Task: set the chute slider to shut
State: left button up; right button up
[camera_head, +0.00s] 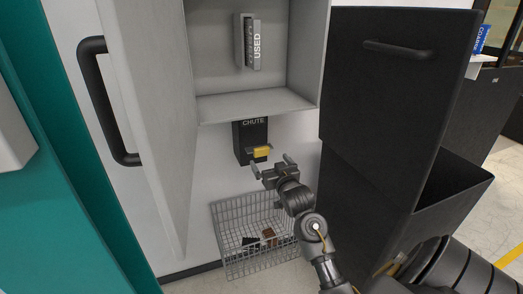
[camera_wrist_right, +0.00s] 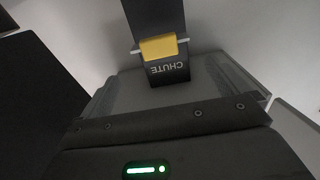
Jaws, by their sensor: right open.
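The chute (camera_head: 250,137) is a narrow black box labelled CHUTE on the wall, below an open light-grey cabinet. Its yellow slider (camera_head: 261,152) sits at the box's lower front, below the label. In the right wrist view the chute (camera_wrist_right: 170,74) is upside down, with the yellow slider (camera_wrist_right: 159,47) beside the label and a thin pale bar behind it. My right gripper (camera_head: 273,165) is open and empty, just below and in front of the slider, its fingers spread to either side. I cannot tell whether it touches the slider. My left gripper is not in view.
A wire basket (camera_head: 228,222) with small dark and brown items hangs below the chute. A black cabinet (camera_head: 390,100) with an open lower bin stands close on the right.

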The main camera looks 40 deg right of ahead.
aim_at(262, 151)
jog(key=p+x, duration=0.1)
jog(key=x, duration=0.8)
jog(key=shift+w+p, duration=0.15)
jog(key=shift+p, duration=0.2)
